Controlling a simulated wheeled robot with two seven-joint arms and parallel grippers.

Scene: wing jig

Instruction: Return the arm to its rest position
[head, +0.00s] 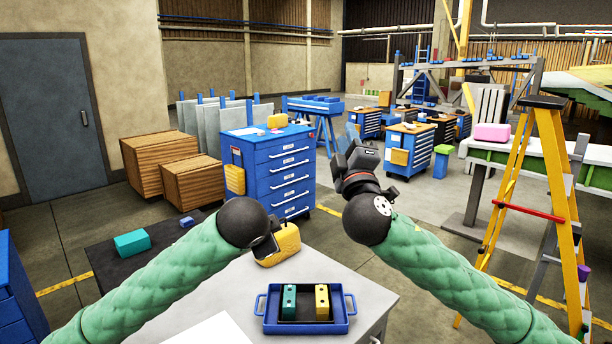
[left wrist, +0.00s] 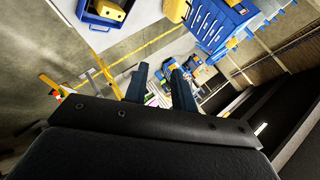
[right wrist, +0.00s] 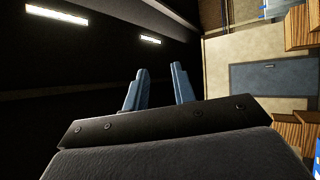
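My right gripper (head: 350,135) is raised above the floor beyond the table, pointing away and up, clear of everything. In the right wrist view its two blue-grey fingers (right wrist: 161,72) stand apart with nothing between them. My left gripper is low over the table's left part, its fingers not clear in the head view. In the left wrist view its fingers (left wrist: 158,70) are apart and empty. A blue tray (head: 262,324) on the table holds a teal block (head: 290,302) and a yellow block (head: 322,302).
The grey table (head: 375,290) has bare surface around the tray. A blue tool cabinet (head: 272,172) stands behind it. A yellow stepladder (head: 550,150) is at the right. A teal box (head: 132,243) lies on a dark surface at the left.

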